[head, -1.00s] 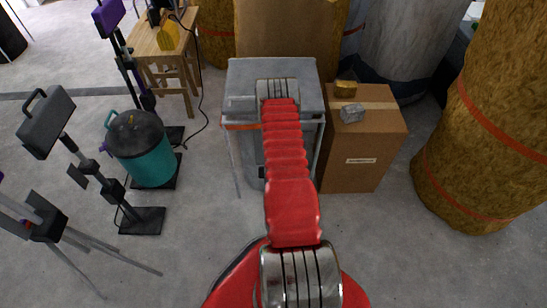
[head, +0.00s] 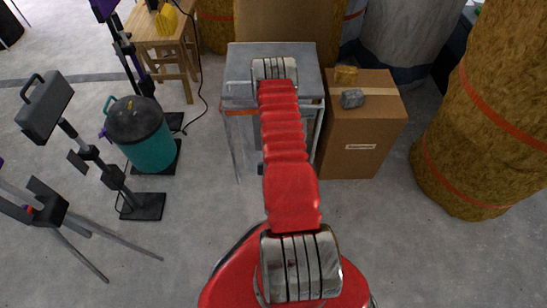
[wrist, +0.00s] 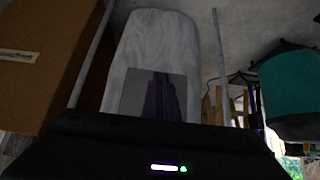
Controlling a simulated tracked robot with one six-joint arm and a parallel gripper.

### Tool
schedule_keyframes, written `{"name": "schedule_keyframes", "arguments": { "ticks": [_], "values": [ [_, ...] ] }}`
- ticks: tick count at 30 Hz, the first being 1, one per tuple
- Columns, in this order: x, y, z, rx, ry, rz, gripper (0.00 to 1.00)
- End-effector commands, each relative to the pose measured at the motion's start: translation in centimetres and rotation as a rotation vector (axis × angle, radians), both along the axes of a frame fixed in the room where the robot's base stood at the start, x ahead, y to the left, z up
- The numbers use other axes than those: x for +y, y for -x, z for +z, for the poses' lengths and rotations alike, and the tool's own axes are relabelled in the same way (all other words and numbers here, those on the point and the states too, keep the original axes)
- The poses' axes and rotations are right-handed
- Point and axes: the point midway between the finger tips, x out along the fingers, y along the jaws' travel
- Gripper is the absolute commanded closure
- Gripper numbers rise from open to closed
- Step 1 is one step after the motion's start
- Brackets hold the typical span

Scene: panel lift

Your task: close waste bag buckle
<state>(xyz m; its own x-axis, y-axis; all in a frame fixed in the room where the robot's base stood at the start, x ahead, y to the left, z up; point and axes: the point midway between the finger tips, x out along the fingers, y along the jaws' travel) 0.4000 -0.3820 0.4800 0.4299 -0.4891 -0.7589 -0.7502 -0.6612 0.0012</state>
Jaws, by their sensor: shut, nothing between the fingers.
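A grey stand with a flat top (head: 237,60) and thin metal legs stands straight ahead in the head view, behind my red arm. In the wrist view a pale, wrinkled bag-like shape (wrist: 140,45) shows between two thin poles, with a grey square patch (wrist: 118,90) and a dark purple form over it. I cannot make out a buckle in either view. My arm reaches over the stand's top, and its end hides part of the stand. My gripper's fingers do not show in either view.
A cardboard box (head: 355,145) stands close on the right of the stand. A teal bin (head: 148,145) and a black post-like device (head: 45,105) stand left. A large brown roll (head: 480,150) is at the far right.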

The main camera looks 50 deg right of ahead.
Motion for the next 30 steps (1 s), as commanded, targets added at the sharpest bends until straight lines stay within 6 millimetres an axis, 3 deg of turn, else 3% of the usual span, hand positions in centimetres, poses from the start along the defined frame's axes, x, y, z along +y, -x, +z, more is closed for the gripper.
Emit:
{"name": "schedule_keyframes", "arguments": {
  "ticks": [6,12,30],
  "values": [
    [3.0,2.6,-0.9,0.003,-0.003,0.001,1.00],
    [4.7,4.0,-1.3,0.001,-0.002,0.001,1.00],
    [5.0,4.3,-1.3,0.000,0.000,0.001,1.00]
  ]
}}
